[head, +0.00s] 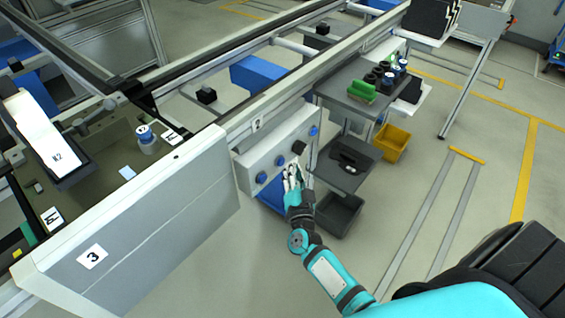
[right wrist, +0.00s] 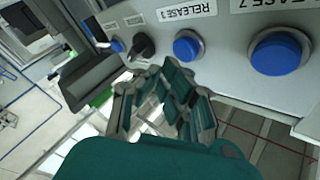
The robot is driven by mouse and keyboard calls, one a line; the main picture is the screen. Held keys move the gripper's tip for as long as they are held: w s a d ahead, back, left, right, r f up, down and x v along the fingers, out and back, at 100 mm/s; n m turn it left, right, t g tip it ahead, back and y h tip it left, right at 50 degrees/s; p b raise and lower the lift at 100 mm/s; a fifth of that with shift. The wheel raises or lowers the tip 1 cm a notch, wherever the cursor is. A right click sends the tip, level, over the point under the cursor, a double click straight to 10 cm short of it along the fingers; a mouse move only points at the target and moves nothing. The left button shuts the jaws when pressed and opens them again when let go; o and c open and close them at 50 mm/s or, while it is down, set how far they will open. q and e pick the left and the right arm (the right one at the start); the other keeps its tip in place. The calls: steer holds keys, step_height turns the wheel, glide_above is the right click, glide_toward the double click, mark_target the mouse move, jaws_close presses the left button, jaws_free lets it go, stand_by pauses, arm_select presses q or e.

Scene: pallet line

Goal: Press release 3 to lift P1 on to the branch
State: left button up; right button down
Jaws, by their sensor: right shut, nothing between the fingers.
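A grey control panel (head: 275,150) carries a row of blue buttons and a black knob. My right gripper (head: 293,172) is shut and empty, just in front of the panel below the buttons.
A large grey cover marked 3 (head: 150,235) stands left of the panel. A grey shelf cart (head: 345,165) with a green item (head: 361,91) and dark cups is to the right. A yellow bin (head: 391,143) stands beside it. The floor at right is mostly clear.

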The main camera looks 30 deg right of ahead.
steer(key=shift+w, duration=0.15)
stand_by(0.7)
steer(key=shift+w+a, duration=0.15)
steer(key=shift+w, duration=0.1)
steer(key=shift+w+a, duration=0.2)
steer(key=shift+w, duration=0.25)
stand_by(0.7)
steer(key=shift+s, duration=0.1)
stand_by(0.4)
steer(key=shift+s+d, duration=0.35)
steer(key=shift+s, duration=0.4)
steer(key=shift+p, duration=0.3)
